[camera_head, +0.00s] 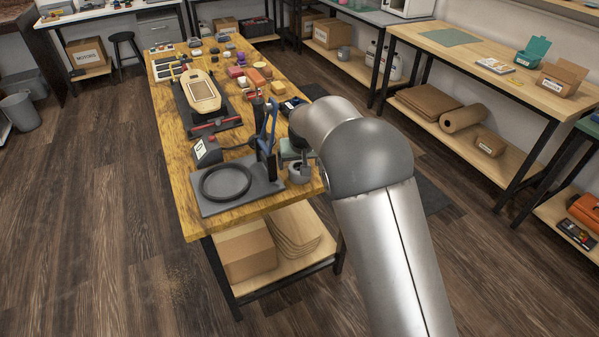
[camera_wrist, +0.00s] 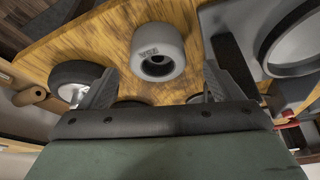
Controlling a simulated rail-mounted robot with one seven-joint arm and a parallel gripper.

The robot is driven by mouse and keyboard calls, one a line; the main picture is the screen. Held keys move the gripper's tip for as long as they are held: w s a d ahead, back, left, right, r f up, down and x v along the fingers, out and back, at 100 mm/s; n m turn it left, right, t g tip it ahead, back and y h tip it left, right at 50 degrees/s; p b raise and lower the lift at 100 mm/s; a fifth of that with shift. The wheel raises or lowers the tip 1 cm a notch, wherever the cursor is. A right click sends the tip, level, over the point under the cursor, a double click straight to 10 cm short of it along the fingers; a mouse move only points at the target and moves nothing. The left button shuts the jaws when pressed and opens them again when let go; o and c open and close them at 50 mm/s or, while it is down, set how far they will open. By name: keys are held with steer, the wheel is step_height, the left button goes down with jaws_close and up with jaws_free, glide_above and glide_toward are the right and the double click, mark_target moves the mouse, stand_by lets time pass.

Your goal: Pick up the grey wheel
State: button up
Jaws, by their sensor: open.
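The grey wheel (camera_wrist: 157,45) lies on the wooden workbench in the wrist view, with dark lettering on its side and a dark-centred bore facing the camera. My gripper (camera_wrist: 158,86) is open and empty. Its two dark fingers are spread to the left and right of the wheel's line, with the wheel beyond the tips and apart from them. In the head view, a grey round thing (camera_head: 300,173) at the bench's near right corner looks like the same wheel, partly hidden by my gripper and arm.
A black-tyred wheel with a pale hub (camera_wrist: 76,80) is close to the left finger. Dark round things are partly hidden behind the gripper. A grey stand with a black ring (camera_head: 227,182) is left of the wheel. A skateboard deck (camera_head: 201,92) lies farther back on the workbench (camera_head: 180,200).

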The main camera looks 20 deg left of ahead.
steer(key=x, duration=0.4)
steer(key=shift+w+f, duration=0.1)
steer(key=shift+f, duration=0.15)
steer(key=shift+c, duration=0.4)
steer(key=c, duration=1.1)
steer(key=shift+r, duration=0.1)
